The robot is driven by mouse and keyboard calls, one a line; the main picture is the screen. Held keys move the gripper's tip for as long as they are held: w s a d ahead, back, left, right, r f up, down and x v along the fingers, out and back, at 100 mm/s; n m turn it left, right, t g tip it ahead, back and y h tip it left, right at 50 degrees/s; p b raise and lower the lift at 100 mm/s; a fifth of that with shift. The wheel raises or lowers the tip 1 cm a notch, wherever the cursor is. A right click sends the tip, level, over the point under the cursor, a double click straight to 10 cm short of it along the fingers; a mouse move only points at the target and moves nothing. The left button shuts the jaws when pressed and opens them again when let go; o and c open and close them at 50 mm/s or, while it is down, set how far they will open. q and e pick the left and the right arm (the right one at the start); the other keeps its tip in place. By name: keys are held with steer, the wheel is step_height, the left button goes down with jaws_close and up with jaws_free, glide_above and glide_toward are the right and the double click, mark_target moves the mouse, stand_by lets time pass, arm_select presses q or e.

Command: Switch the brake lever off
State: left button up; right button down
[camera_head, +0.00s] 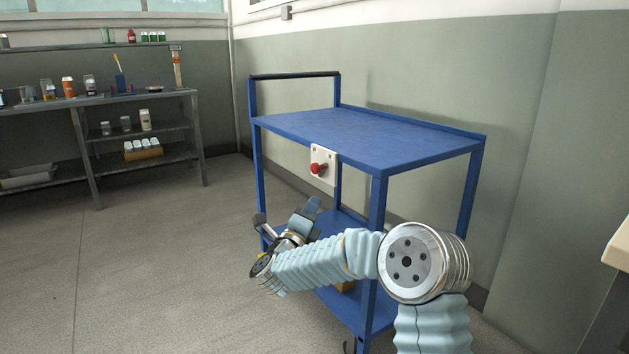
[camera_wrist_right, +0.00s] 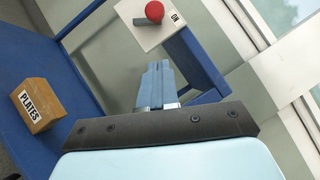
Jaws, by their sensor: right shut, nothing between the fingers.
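The brake lever (camera_head: 317,169) is a short lever with a red ball knob on a white plate (camera_head: 331,154) at the front edge of the blue cart's top. In the right wrist view the red knob (camera_wrist_right: 154,11) stands near the top, and the white plate (camera_wrist_right: 148,42) carries the word ON to its right. My right gripper (camera_head: 313,204) is shut and empty, below the plate in the head view. In the wrist view its fingertips (camera_wrist_right: 158,65) point toward the plate, apart from the lever. My left gripper is not in view.
The blue cart (camera_head: 376,137) stands by the wall with a bare top. A box marked PLATES (camera_wrist_right: 38,104) sits on its lower shelf. A workbench with bottles and jars (camera_head: 98,100) is at the far left. The floor left of the cart is clear.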

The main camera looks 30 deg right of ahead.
mark_target(322, 168)
steer(key=shift+w+d+r+p, duration=0.25)
steer(key=shift+w+d+r, duration=0.45)
steer(key=shift+w, duration=0.5)
steer(key=shift+w+d+r+p, duration=0.3)
steer(key=shift+w+d+r, duration=0.1)
steer(key=shift+w+d, duration=0.7)
steer(key=shift+w+d+r+p, duration=0.25)
steer(key=shift+w+d+r, duration=0.35)
steer(key=shift+w, duration=0.7)
steer(key=shift+r, duration=0.1)
steer(key=shift+r+n+p, duration=0.15)
steer(key=shift+n+p, duration=0.25)
steer(key=shift+p, duration=0.05)
